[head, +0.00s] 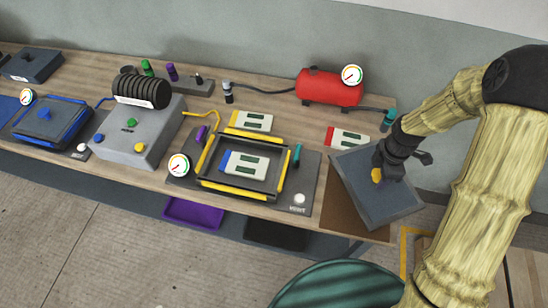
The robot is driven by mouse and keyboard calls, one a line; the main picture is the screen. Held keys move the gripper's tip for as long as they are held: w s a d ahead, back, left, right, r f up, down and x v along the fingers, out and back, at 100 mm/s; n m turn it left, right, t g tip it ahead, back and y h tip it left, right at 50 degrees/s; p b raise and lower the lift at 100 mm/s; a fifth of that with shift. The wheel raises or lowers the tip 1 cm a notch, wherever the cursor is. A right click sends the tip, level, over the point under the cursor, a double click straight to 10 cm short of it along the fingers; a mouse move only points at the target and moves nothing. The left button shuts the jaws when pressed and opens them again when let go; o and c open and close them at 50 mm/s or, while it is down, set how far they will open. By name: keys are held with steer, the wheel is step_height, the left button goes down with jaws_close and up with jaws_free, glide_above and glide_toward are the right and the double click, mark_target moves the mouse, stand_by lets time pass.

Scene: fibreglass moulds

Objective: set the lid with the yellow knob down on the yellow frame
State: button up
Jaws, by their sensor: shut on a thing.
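The lid (361,202) is a dark grey square plate with a yellow knob (377,175) on top. My gripper (382,170) is shut on the yellow knob and holds the lid tilted, at the right end of the bench. The fingertips are partly hidden by the gripper's own body. The yellow frame (237,194) lies on a dark base to the left of the lid, apart from it. Inside the frame sits a white and green card (246,163) with a blue end.
A red tank (330,88) with a gauge stands behind. A white and green card with a red end (348,137) lies beyond the lid. A grey control box (138,133) stands left of the frame. A round dial (178,165) and a white button (299,199) flank the frame.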

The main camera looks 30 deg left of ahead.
mark_target(412, 192)
steer(key=d+m, duration=0.1)
steer(key=m, duration=0.2)
steer(key=d+f+m, duration=0.1)
steer(key=d+m, duration=0.1)
steer(key=m, duration=0.2)
steer(key=w+d+f+m, duration=0.1)
steer(key=d+m, duration=0.1)
steer(key=m, duration=0.2)
steer(key=d+m, duration=0.1)
steer(key=m, duration=0.2)
steer(key=d+f+m, duration=0.1)
steer(key=d+m, duration=0.1)
steer(key=m, duration=0.1)
steer(key=d+f+m, duration=0.1)
steer(key=d+m, duration=0.1)
steer(key=m, duration=0.2)
steer(key=shift+w, duration=0.25)
steer(key=m, duration=0.1)
steer(key=d+m, duration=0.1)
steer(key=shift+f+m, duration=0.2)
steer(key=shift+m, duration=0.1)
steer(key=shift+w, duration=0.1)
